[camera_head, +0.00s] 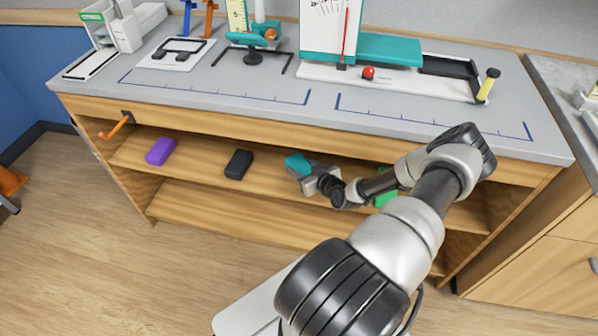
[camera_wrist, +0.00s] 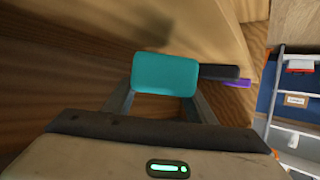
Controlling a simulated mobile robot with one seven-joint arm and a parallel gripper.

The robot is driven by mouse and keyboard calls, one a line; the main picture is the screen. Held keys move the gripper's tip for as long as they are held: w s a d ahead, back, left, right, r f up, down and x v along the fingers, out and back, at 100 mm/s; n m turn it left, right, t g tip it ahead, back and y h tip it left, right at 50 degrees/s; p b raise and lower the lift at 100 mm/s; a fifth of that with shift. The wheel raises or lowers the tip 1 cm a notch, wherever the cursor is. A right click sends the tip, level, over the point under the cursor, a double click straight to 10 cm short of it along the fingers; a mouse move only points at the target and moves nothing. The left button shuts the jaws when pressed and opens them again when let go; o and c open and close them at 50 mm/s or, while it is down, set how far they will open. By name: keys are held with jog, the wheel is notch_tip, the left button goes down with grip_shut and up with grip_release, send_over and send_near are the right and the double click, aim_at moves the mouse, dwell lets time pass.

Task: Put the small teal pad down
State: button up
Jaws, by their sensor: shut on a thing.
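The small teal pad (camera_head: 297,163) is a rounded block held at the end of my arm, at the upper shelf below the counter. In the wrist view the teal pad (camera_wrist: 165,75) sits between the two fingers. My gripper (camera_head: 302,170) is shut on it; the fingers also show in the wrist view (camera_wrist: 163,92). A dark shadow lies on the wood beyond the pad in the wrist view. I cannot tell whether the pad touches the shelf (camera_head: 205,160).
On the same shelf lie a black pad (camera_head: 239,164), a purple pad (camera_head: 160,151) and, partly behind my arm, a green pad (camera_head: 384,200). Bare shelf shows between the black and teal pads. The grey counter (camera_head: 330,113) overhangs above. An orange handle (camera_head: 115,127) is at the left.

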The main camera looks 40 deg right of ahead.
aim_at(299, 170)
jog(key=shift+w, duration=0.45)
jog(key=shift+w+f+b, duration=0.15)
jog(key=shift+f+b, duration=0.15)
jog(key=shift+f, duration=0.55)
jog(key=shift+w+f+b, duration=0.1)
jog(key=shift+f+b, duration=0.15)
jog(key=shift+f, duration=0.6)
jog(key=shift+f, duration=0.15)
jog(key=shift+f+b, duration=0.15)
jog(key=shift+b, duration=0.15)
jog(key=o, duration=1.1)
jog(key=shift+o, duration=0.2)
jog(key=shift+r+p, duration=0.4)
jog(key=p+v, duration=0.1)
jog(key=v, duration=1.1)
jog(key=shift+d+p, duration=0.1)
jog(key=shift+p, duration=0.3)
